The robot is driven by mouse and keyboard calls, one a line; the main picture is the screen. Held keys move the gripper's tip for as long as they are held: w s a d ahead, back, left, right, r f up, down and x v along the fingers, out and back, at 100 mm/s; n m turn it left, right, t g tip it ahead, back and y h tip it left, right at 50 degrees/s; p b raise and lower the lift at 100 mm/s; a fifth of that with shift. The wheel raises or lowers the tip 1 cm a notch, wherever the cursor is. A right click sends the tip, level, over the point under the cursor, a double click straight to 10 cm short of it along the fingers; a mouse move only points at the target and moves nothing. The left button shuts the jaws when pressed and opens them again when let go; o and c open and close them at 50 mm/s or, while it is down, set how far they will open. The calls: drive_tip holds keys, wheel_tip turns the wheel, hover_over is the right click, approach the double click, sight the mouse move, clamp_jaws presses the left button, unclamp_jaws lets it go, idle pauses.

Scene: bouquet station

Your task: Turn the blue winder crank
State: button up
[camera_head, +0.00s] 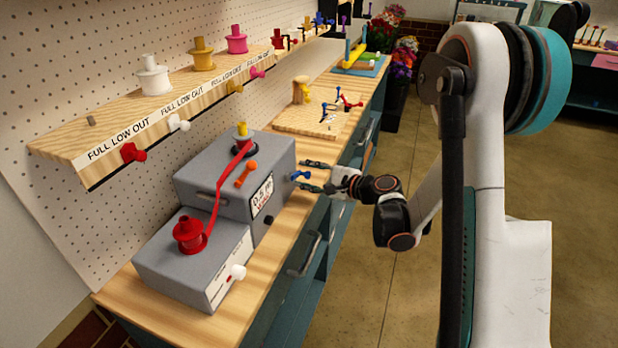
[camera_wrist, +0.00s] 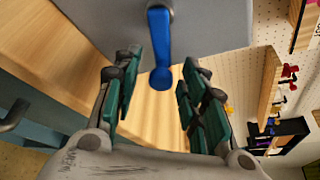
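The blue winder crank (camera_wrist: 160,45) sticks out from the side of the grey winder box (camera_head: 240,180) and hangs between my finger pads in the wrist view. Its knob (camera_wrist: 160,79) is at the lower end there. The crank also shows in the head view (camera_head: 300,176), just by my fingertips. My gripper (camera_wrist: 158,88) is open, with one finger on each side of the crank and visible gaps to both. It also shows in the head view (camera_head: 312,176), at the right side of the box over the bench's front edge.
An orange crank (camera_head: 246,173) and a red ribbon (camera_head: 218,190) lie on the box's front side. A wooden board with small parts (camera_head: 310,120) lies beyond.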

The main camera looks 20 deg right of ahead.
clamp_jaws()
drive_tip(key=shift+f, duration=0.1)
idle(0.4)
drive_tip(key=m, duration=0.1)
drive_tip(key=f+m+g, duration=0.1)
drive_tip(key=shift+s+a+m+b, duration=0.2)
drive_tip(key=shift+m+b, duration=0.1)
drive_tip(key=shift+b, duration=0.1)
drive_tip(key=m+g, duration=0.1)
drive_tip(key=s+a+f+m+g+y+b, duration=0.1)
drive_tip(key=m, duration=0.1)
drive_tip(key=shift+f, duration=0.15)
drive_tip(key=m, duration=0.1)
drive_tip(key=s+m+g+y+b, duration=0.1)
drive_tip(key=a+m+g, duration=0.1)
drive_tip(key=shift+s+f+m+y, duration=0.3)
drive_tip(key=shift+s+y, duration=0.1)
drive_tip(key=shift+s+a+r+m+g+y+b, duration=0.1)
drive_tip(key=shift+s+a+m+g+y+b, duration=0.3)
drive_tip(key=shift+m, duration=0.35)
drive_tip(key=shift+s+a+r+m+g+y+b, duration=0.1)
drive_tip(key=shift+s+a+m+g+y+b, duration=0.15)
drive_tip(key=shift+s+m+g+y, duration=0.35)
drive_tip(key=shift+w+m, duration=0.2)
drive_tip(key=shift+m, duration=0.05)
